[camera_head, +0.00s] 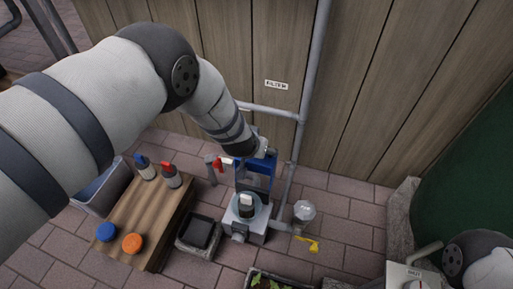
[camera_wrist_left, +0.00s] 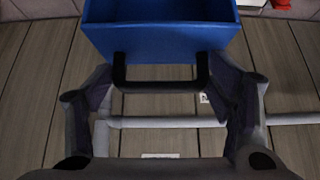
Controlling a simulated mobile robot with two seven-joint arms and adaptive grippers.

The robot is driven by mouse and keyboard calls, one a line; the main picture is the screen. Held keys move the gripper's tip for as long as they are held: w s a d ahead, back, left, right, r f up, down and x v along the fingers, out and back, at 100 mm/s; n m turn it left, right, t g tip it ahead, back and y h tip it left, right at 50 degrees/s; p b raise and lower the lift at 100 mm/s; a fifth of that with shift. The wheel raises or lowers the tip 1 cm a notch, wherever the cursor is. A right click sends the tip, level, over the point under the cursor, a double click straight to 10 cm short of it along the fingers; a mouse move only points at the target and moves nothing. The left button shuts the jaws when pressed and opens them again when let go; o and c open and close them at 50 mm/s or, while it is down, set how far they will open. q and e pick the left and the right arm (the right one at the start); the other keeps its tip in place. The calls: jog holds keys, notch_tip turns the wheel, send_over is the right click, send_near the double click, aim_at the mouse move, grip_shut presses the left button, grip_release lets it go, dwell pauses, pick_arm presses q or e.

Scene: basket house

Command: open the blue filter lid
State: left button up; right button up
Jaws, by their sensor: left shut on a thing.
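The blue filter lid (camera_head: 258,172) stands raised at the back of the grey filter housing (camera_head: 256,232) in the head view. The housing's round opening is uncovered, with a dark and white piece inside. In the left wrist view the lid's blue panel (camera_wrist_left: 160,40) fills the top middle, with a black bar handle (camera_wrist_left: 160,87) on its near edge. My left gripper (camera_wrist_left: 162,80) is shut on this handle, a finger at each end. In the head view my left gripper (camera_head: 266,152) is at the lid's top, its fingers partly hidden. My right gripper is out of view.
A red-handled valve (camera_head: 218,164) and a yellow-handled valve (camera_head: 313,245) flank the filter. Grey pipes (camera_head: 303,110) run along the wooden wall behind.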

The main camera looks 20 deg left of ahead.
pick_arm(q)
jog(key=o, duration=1.4)
jog(key=shift+w+d+r, duration=0.15)
jog(key=shift+w+r, duration=0.25)
jog(key=shift+s+f, duration=0.1)
jog(key=shift+s, duration=0.05)
jog(key=v, duration=1.2)
jog(key=shift+s, duration=0.1)
